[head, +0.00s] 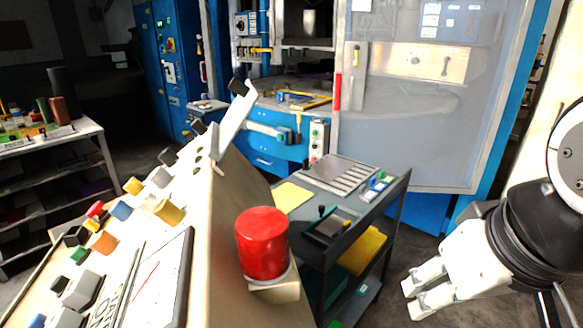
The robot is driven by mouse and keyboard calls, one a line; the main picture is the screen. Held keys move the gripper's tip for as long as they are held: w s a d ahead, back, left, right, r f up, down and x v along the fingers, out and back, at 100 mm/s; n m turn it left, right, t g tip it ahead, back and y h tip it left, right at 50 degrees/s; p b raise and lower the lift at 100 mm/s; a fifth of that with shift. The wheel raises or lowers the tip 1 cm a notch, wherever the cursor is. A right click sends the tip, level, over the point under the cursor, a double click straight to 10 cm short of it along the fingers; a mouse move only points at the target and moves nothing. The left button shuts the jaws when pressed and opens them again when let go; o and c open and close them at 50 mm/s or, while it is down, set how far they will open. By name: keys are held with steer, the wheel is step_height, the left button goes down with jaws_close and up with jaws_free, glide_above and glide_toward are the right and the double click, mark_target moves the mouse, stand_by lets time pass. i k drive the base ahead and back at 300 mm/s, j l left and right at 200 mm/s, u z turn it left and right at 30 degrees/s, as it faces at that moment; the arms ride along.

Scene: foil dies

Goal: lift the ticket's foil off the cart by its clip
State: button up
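The dark grey cart (402,190) stands in the middle of the head view, partly hidden by a control console. A grey slatted rack (341,173) lies on its top. Small blue, green and white pieces (378,184) sit at the rack's right end; I cannot tell whether they are clips. A plain yellow sheet (292,197) lies at the cart top's left; I cannot read any ticket. No single foil can be made out. My gripper (412,298) is at the lower right, right of the cart and apart from it. Its two white fingers are spread with nothing between them.
A slanted console (225,215) with coloured buttons and a large red knob (263,243) fills the left foreground. A blue machine with a clear door (410,110) stands behind the cart. A shelf table (75,135) is at the far left. Bare floor shows between cart and gripper.

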mark_target(327, 169)
steer(key=i+l+u, duration=0.4)
steer(key=i+l, duration=0.15)
steer(key=l, duration=0.3)
steer(key=i+l+u, duration=0.15)
steer(key=l, duration=0.35)
steer(key=i+l+u, duration=0.2)
steer(key=i+l, duration=0.15)
steer(key=l, duration=0.2)
steer(key=i+l+u, duration=0.2)
steer(key=l, duration=0.3)
steer(key=i+l+u, duration=0.2)
steer(key=l, duration=0.4)
steer(key=l+u, duration=0.15)
steer(key=l, duration=0.4)
steer(key=l+u, duration=0.2)
steer(key=l, duration=0.4)
steer(key=i, duration=0.05)
